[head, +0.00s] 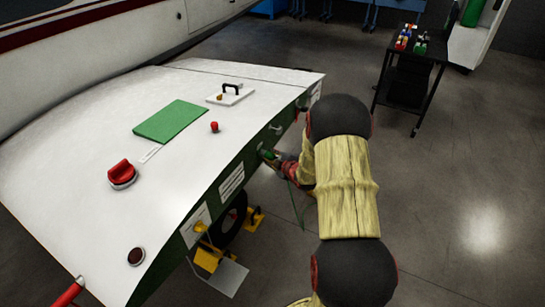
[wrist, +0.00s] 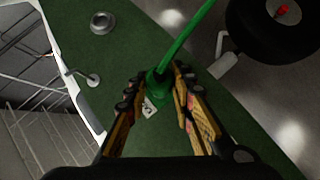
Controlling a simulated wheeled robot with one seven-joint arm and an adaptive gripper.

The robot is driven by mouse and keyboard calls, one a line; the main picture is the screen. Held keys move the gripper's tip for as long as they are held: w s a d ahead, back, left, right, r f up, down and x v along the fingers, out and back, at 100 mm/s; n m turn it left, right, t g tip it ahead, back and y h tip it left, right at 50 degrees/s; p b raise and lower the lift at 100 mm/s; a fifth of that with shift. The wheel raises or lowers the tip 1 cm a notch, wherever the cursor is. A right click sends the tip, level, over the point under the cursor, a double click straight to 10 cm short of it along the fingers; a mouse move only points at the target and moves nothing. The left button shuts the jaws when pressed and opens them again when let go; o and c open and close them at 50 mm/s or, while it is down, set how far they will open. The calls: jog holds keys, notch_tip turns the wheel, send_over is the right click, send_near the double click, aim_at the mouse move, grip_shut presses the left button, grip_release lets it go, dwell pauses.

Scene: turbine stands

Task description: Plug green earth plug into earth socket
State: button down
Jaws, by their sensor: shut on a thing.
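The green earth plug (wrist: 157,84) is between the fingertips of my gripper (wrist: 161,76) in the wrist view, with its green cable (wrist: 188,42) running up and right. The gripper is shut on it. The plug is at the dark green side panel (wrist: 125,50); a small white label (wrist: 149,108) shows beside it. The earth socket is not clearly visible; the plug and fingers cover that spot. I cannot tell whether the plug is seated. In the head view, my gripper (head: 272,157) and the plug (head: 266,154) are against the panel's side.
The white-topped unit (head: 80,170) carries a red rotary knob (head: 121,173), a green plate (head: 170,121) and a padlock (head: 231,89). A grey round fitting (wrist: 102,22) and a lever (wrist: 90,80) stick out from the panel. A black trolley (head: 408,75) stands back right.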

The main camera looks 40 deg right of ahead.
aim_at(271, 157)
jog(key=shift+w+a+r, duration=0.1)
jog(key=shift+w+r, duration=0.2)
jog(key=shift+w, duration=0.05)
jog(key=c, duration=2)
grip_release()
jog(key=shift+o, duration=1)
jog(key=shift+w+a+f, duration=0.15)
jog(key=shift+w+a, duration=0.05)
jog(key=shift+w, duration=0.1)
jog(key=o, duration=0.3)
jog(key=shift+s+d+f, duration=0.1)
jog(key=shift+s, duration=0.15)
jog(key=shift+o, duration=1.2)
jog(key=shift+s, duration=0.15)
jog(key=shift+p+v, duration=2.2)
jog(key=shift+v, duration=1.25)
jog(key=shift+d, duration=0.1)
jog(key=shift+n, duration=0.3)
